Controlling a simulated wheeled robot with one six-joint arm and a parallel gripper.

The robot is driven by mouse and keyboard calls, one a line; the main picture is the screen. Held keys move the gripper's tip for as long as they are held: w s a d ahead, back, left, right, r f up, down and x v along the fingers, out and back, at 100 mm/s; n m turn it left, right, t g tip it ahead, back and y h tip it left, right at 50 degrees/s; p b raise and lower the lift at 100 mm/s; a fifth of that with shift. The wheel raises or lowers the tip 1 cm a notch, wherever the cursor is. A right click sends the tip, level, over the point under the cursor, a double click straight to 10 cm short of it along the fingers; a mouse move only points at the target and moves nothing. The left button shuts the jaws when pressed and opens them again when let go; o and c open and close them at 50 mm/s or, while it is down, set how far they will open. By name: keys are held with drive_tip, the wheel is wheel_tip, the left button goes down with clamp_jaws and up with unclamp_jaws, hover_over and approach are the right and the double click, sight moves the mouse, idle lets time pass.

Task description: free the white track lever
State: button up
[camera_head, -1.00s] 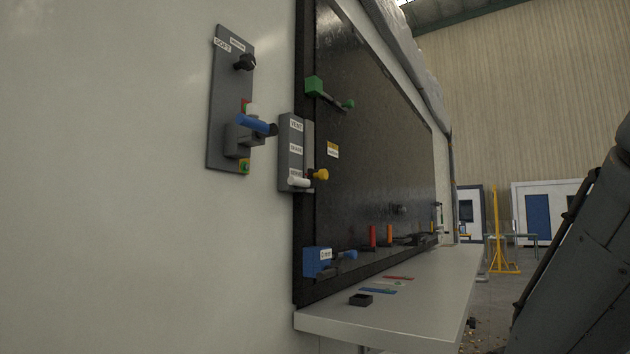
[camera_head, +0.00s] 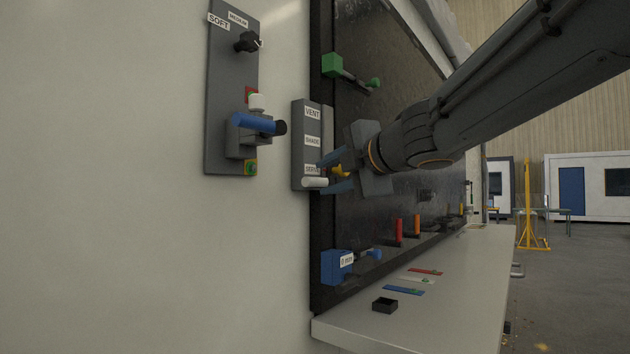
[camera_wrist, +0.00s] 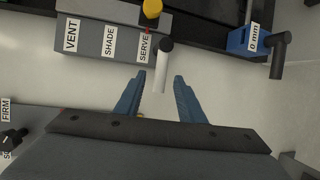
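The white track lever (camera_head: 313,182) sticks out at the SERVE end of a grey track box (camera_head: 299,145) labelled VENT, SHADE and SERVE. In the wrist view the white lever (camera_wrist: 163,72) has a black pivot end, and its free end lies between my two blue fingertips (camera_wrist: 159,78). My gripper (camera_head: 325,176) is open, with a gap showing on each side of the lever. A yellow knob (camera_wrist: 152,8) sits beyond the track box in the wrist view; in the head view my gripper partly hides it.
A grey panel (camera_head: 223,100) with a blue handle (camera_head: 255,125) is to the left. A blue block marked 0 mm (camera_head: 337,267) is below, and a green lever block (camera_head: 333,65) above. A shelf (camera_head: 440,300) holds a small black tray (camera_head: 385,305) and coloured strips.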

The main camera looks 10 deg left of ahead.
sight(318, 181)
drive_tip(key=x, duration=0.6)
drive_tip(key=shift+w+f, duration=0.1)
drive_tip(key=shift+f, duration=0.05)
clamp_jaws()
